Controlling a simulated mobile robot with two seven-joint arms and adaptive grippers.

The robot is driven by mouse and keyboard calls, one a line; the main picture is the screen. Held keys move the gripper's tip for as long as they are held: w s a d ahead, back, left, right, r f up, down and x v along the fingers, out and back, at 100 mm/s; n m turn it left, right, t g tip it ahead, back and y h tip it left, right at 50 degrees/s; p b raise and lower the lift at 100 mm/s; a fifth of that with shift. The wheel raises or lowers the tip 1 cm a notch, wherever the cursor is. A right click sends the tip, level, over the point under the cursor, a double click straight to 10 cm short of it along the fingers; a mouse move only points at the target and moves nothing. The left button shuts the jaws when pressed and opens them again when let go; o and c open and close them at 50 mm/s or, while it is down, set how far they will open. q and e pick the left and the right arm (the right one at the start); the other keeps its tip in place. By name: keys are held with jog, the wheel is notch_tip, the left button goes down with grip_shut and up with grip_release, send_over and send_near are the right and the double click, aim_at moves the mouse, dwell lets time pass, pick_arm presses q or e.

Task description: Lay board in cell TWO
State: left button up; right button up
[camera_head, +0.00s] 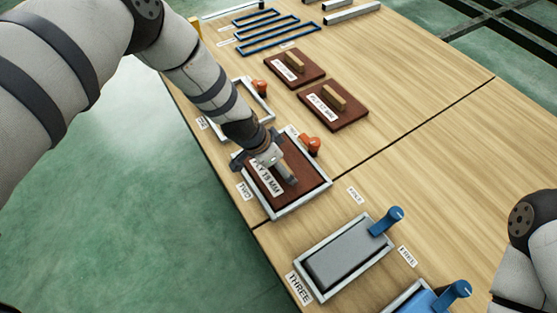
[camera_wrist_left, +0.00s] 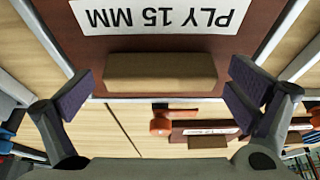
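A dark brown board (camera_head: 302,174) lies inside a pale metal cell frame (camera_head: 304,204) near the table's left edge. The board's white label reads PLY 15 MM in the left wrist view (camera_wrist_left: 160,15), and a wooden grip block (camera_wrist_left: 160,71) stands on it. My left gripper (camera_head: 277,167) is above this board in the head view. In the left wrist view its fingers (camera_wrist_left: 163,100) are wide apart, either side of the block and not touching it.
An orange clamp (camera_head: 309,141) stands at the frame's far corner. Behind are an empty frame (camera_head: 238,108) and two brown boards with blocks (camera_head: 330,106) (camera_head: 294,69). In front is cell THREE (camera_head: 352,257) with a grey slab and blue clamp (camera_head: 385,220).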

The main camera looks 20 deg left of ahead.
pick_arm(q)
jog(key=p+v, duration=0.3)
jog(key=v, duration=0.9)
jog(key=s+f+n+g, duration=0.1)
jog(key=s+f, duration=0.2)
jog(key=s, duration=0.5)
jog(key=s+a+f+n+g+y, duration=0.1)
jog(key=s+f+g, duration=0.1)
jog(key=s+f, duration=0.35)
jog(key=s+f+n+g, duration=0.1)
jog(key=s, duration=0.8)
jog(key=s+a+r+n+g+y, duration=0.1)
jog(key=s+a+r+n+g, duration=0.15)
jog(key=s, duration=1.05)
jog(key=s+a+r+n+g+y, duration=0.1)
jog(key=s+a+n+g, duration=0.15)
jog(key=s, duration=1.05)
jog(key=w+d+r+t+p, duration=0.1)
jog(key=w+r+t+p, duration=0.1)
jog(key=w+r+p, duration=0.6)
jog(key=shift+r+t+p, duration=0.35)
jog(key=shift+r+t, duration=0.05)
jog(key=shift+r, duration=0.3)
pick_arm(e)
jog(key=w+r+t, duration=0.3)
jog(key=w+r, duration=0.6)
jog(key=r, duration=0.3)
jog(key=shift+w+t, duration=0.3)
jog(key=shift+w, duration=0.1)
